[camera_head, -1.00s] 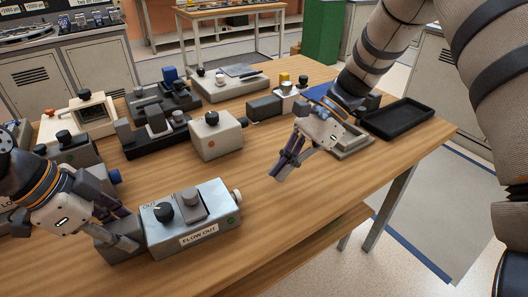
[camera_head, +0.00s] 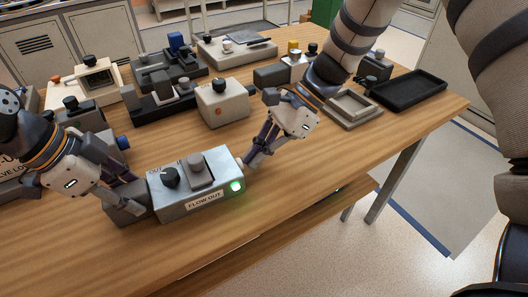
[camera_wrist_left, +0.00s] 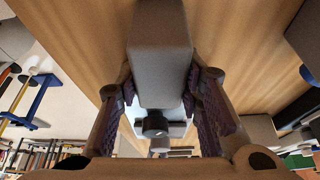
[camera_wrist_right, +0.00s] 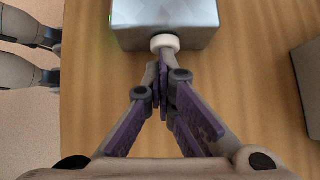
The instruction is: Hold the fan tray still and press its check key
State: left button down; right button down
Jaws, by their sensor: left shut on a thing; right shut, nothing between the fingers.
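The fan tray (camera_head: 174,206) is a silvery box labelled FLOW OUT, with a black knob (camera_head: 170,178) and a grey raised block on top. A green light (camera_head: 236,186) glows at its right end. My left gripper (camera_head: 132,204) is shut on the grey block-shaped left end (camera_wrist_left: 162,65) of the tray, one finger on each side. The white round check key (camera_wrist_right: 165,42) sticks out of the right end. My right gripper (camera_head: 250,163) is shut and empty, its tips (camera_wrist_right: 161,68) against or very close to the key. The key is mostly hidden in the head view.
A cream box (camera_head: 222,104) and dark fixtures (camera_head: 160,108) stand behind the tray. A black tray (camera_head: 410,88) and a grey-beige frame (camera_head: 352,108) lie at the right. Bare wooden table (camera_head: 300,175) lies right of the fan tray.

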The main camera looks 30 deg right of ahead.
pick_arm(q)
jog(key=shift+s+d, duration=0.1)
jog(key=shift+d, duration=0.1)
pick_arm(e)
jog(key=shift+a, duration=0.4)
jog(key=shift+d+r, duration=0.1)
jog(key=d, duration=0.4)
jog(key=shift+s+d+r, duration=0.15)
jog(key=shift+d+r, duration=0.1)
jog(key=shift+d, duration=0.05)
pick_arm(q)
jog(key=shift+a, duration=0.1)
pick_arm(e)
jog(key=v, duration=0.9)
jog(key=shift+d+r, duration=0.15)
jog(key=shift+d, duration=0.1)
jog(key=shift+s, duration=0.1)
pick_arm(q)
jog(key=c, duration=1.1)
grip_release()
jog(key=shift+o, duration=0.2)
jog(key=shift+r, duration=0.1)
jog(key=v, duration=1.1)
jog(key=shift+a+r, duration=0.25)
jog(key=shift+r, duration=0.1)
